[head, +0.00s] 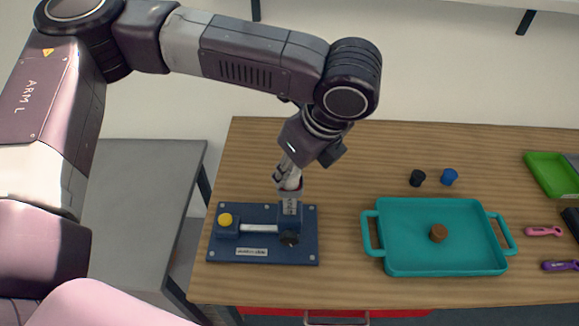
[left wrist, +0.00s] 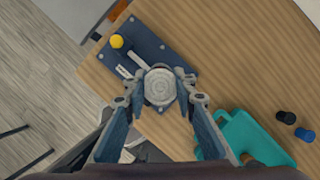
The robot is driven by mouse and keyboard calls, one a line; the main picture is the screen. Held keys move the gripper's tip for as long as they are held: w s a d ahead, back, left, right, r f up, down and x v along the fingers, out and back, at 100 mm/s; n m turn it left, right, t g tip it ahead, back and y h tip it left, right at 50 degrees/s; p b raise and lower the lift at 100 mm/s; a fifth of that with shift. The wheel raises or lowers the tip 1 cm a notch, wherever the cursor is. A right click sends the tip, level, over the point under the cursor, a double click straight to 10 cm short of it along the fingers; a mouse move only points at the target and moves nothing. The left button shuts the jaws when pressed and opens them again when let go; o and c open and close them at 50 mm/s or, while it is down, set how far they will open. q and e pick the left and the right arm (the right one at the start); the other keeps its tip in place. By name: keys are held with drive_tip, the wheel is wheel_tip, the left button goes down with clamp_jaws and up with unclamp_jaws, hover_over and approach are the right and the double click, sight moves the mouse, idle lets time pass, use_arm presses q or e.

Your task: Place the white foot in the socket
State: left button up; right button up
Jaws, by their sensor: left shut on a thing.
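My left gripper (head: 289,180) is over the right part of a blue fixture plate (head: 262,256). In the left wrist view its two fingers (left wrist: 160,90) close on the sides of a round, pale grey-white piece, which I take for the white foot (left wrist: 159,84). The fixture has a raised dark blue block (head: 289,212) with a dark knob (head: 289,239) at its front. The foot is directly above or at this block. The fingers and foot hide the socket opening, so I cannot tell whether the foot is inside. My right gripper is not in view.
The fixture's left end carries a yellow button (head: 225,219) and a pale bar (head: 259,228). A teal tray (head: 405,209) holding a brown knob (head: 438,233) stands to the right. Black (head: 417,178) and blue (head: 449,176) caps stand behind it. A green tray (head: 550,174) is far right.

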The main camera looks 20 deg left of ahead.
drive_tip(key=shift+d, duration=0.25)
use_arm(q)
drive_tip(key=o, duration=1.1)
drive_tip(key=shift+f, duration=0.1)
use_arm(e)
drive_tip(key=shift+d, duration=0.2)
use_arm(q)
drive_tip(key=shift+d+r, duration=0.15)
drive_tip(key=shift+r, duration=0.35)
drive_tip(key=b+v, duration=0.1)
drive_tip(key=v, duration=1)
drive_tip(key=shift+r+b, duration=0.2)
drive_tip(key=shift+b, duration=0.1)
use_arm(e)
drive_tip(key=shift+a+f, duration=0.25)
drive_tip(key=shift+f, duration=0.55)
use_arm(q)
drive_tip(key=shift+s+f, duration=0.1)
